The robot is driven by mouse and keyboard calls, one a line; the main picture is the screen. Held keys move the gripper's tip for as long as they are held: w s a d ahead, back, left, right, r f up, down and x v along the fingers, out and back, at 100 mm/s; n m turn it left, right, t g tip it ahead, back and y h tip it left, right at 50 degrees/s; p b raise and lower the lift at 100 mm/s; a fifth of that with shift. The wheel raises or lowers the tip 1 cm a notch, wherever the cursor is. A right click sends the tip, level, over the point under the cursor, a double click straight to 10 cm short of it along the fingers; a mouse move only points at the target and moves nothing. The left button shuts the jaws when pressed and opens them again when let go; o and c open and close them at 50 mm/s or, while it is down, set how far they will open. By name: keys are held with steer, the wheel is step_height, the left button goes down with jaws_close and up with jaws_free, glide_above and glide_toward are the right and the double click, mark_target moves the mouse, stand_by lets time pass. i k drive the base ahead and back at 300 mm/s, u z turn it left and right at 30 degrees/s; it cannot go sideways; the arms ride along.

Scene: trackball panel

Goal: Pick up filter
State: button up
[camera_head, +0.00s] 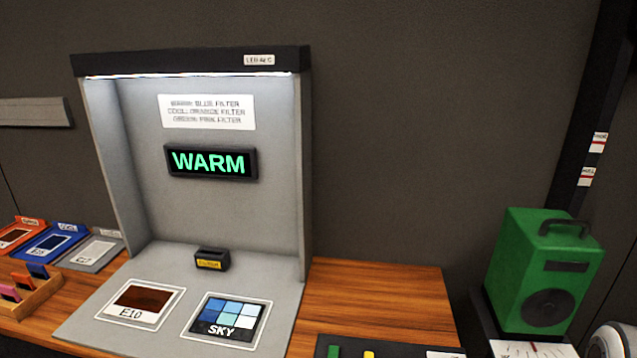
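Several small coloured filters stand in a wooden rack (38,306) at the lower left. A blue filter (38,271) is at its far end, with an orange filter (22,281) and a pink filter (9,292) nearer. The rack is partly cut off by the left edge. A grey light booth (205,215) holds a display (210,162) reading "WARM" in green. A sign (207,112) above it appears to pair warm with the blue filter. A small dark block with a yellow label (209,264), apparently "FILTER", sits on the booth floor. My gripper is not in view.
A card marked E10 (130,315) and a SKY card (218,330) lie in the booth. Orange, blue and grey trays (60,240) stand left of it. A green speaker-like box (543,270) stands right.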

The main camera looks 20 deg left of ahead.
mark_target(36, 271)
steer(key=u, duration=2.15)
steer(key=k, duration=1.1)
steer(key=u, duration=0.35)
steer(key=i, duration=1.05)
steer(key=u, duration=0.05)
